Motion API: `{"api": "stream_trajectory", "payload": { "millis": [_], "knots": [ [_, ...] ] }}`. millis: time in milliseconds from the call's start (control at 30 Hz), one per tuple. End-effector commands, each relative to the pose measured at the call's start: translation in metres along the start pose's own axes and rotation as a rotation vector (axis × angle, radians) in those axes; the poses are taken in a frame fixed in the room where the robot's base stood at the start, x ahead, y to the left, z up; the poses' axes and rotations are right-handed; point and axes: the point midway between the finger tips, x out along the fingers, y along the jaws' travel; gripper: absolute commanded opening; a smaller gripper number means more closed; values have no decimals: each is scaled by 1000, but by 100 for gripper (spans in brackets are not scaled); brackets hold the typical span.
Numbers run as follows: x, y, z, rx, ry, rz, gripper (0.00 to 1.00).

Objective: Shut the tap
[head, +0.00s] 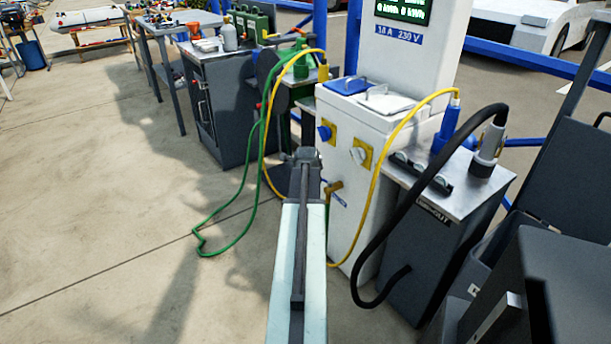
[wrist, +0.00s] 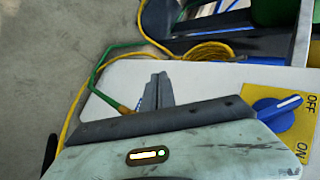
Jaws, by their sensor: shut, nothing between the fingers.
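A small brass tap (head: 334,187) sits low on the side of a white service pedestal (head: 345,225), just right of my arm in the head view. A green hose appears to hang from it. In the wrist view a brass hose end (wrist: 124,109) shows left of the fingers; the tap's handle and its position are not clear. My gripper (head: 303,156) is beside the pedestal. It also shows in the wrist view (wrist: 158,78), with its fingers together and empty. I cannot tell whether it touches the tap.
A blue rotary switch (wrist: 275,108) on a yellow ON/OFF plate is close to my gripper's right. A white switch (head: 358,155) is farther right. Yellow cables and a green hose (head: 230,240) loop nearby. A dark cabinet (head: 430,230) stands right; the left floor is open.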

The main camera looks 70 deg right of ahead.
Motion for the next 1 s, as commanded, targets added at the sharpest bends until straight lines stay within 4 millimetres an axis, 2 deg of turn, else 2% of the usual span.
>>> {"api": "stream_trajectory", "payload": {
  "millis": [333,1000],
  "knots": [
    [10,-10,-14,7,8,0,0],
    [12,-12,-18,9,9,0,0]
  ]
}}
